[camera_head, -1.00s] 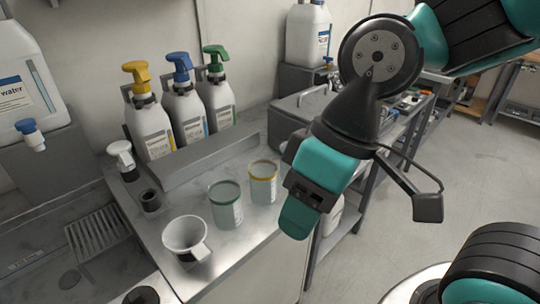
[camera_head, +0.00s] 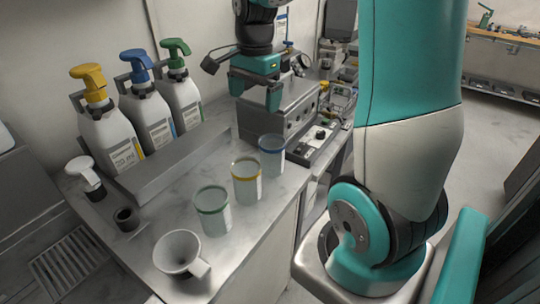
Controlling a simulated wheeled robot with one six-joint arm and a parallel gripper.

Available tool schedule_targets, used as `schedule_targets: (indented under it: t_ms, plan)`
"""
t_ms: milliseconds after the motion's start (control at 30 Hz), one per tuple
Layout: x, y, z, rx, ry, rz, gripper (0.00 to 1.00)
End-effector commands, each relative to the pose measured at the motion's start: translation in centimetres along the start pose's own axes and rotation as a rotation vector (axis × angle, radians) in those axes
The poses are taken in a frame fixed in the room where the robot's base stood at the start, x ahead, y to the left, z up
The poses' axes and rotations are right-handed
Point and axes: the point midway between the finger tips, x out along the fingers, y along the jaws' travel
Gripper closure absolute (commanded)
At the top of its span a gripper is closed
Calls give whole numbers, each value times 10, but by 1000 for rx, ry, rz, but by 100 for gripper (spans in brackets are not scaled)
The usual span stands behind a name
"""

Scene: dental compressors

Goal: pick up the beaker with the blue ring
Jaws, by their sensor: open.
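The beaker with the blue ring (camera_head: 271,158) stands upright on the metal counter. It is the farthest in a row of three clear beakers, beside the yellow-ringed beaker (camera_head: 246,184) and beyond the green-ringed beaker (camera_head: 212,212). My gripper (camera_head: 255,98) is open and empty. It points down and shows above and slightly left of the blue-ringed beaker in the picture, apart from it. Nothing hides the beaker's rim.
A white funnel-like cup (camera_head: 180,254) stands at the counter's front. A grey metal box (camera_head: 282,108) stands beyond the beakers.

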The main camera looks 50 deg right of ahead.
Motion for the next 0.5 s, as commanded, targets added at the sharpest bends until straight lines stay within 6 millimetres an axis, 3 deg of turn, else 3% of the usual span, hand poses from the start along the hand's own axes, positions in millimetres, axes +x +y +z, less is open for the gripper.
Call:
schedule_targets:
  t_ms: [33,133,267,500]
  plan:
    - [1,0,-22,133,12,14,0]
    - [4,2,-47,300,30,28,0]
    - [20,4,-55,362,35,36,0]
    - [74,7,-55,356,34,37,0]
